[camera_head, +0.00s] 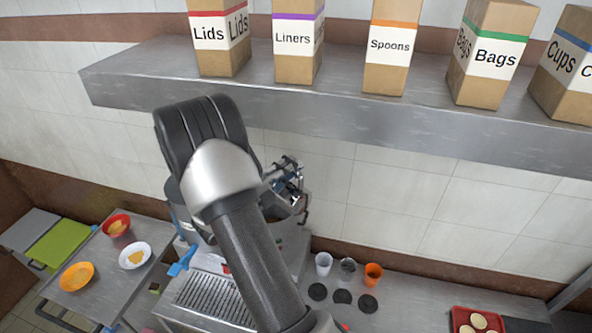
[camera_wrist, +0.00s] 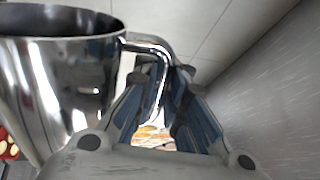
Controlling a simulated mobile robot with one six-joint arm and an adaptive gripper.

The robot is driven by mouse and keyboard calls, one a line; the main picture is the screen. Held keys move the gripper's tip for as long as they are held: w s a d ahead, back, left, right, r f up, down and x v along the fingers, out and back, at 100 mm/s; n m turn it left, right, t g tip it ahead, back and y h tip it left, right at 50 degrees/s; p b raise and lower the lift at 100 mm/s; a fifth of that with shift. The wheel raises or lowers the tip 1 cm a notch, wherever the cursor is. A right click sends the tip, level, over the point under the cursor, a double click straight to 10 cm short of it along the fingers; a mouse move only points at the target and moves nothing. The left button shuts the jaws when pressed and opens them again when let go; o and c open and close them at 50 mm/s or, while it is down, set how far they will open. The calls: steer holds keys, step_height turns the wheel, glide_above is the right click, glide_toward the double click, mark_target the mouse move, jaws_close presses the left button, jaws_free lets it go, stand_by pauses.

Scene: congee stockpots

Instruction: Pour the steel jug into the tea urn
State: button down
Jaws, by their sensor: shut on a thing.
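The steel jug (camera_wrist: 70,75) fills the left of the wrist view, shiny, with its open rim at the top and a dark inside. Its handle (camera_wrist: 160,60) runs between the fingers of my gripper (camera_wrist: 165,105), which is shut on it. In the head view my gripper (camera_head: 289,187) is raised in front of the tiled wall, below the shelf; I cannot make out the jug there. A grey cylindrical vessel (camera_head: 178,208), possibly the tea urn, stands left of my arm and is mostly hidden by it. Its opening does not show.
A metal shelf (camera_head: 330,105) with labelled boxes hangs close above. Below are a slatted drip tray (camera_head: 212,298), several cups such as an orange one (camera_head: 373,274), and dark round lids (camera_head: 342,297). Bowls stand on a side table (camera_head: 100,262) at left. A red tray (camera_head: 460,318) is at right.

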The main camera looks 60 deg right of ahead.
steer(key=shift+w+d+r+n+t, duration=0.1)
steer(key=shift+w+d+n, duration=0.1)
steer(key=shift+w+n, duration=0.5)
steer(key=shift+w+d+r+n+t, duration=0.1)
steer(key=shift+w+d+r+n, duration=0.1)
steer(key=shift+w+n, duration=0.5)
steer(key=shift+w+d+r+n+t, duration=0.1)
steer(key=shift+w+d+n, duration=0.1)
steer(key=shift+w+n, duration=0.5)
steer(key=shift+w, duration=0.25)
stand_by(0.5)
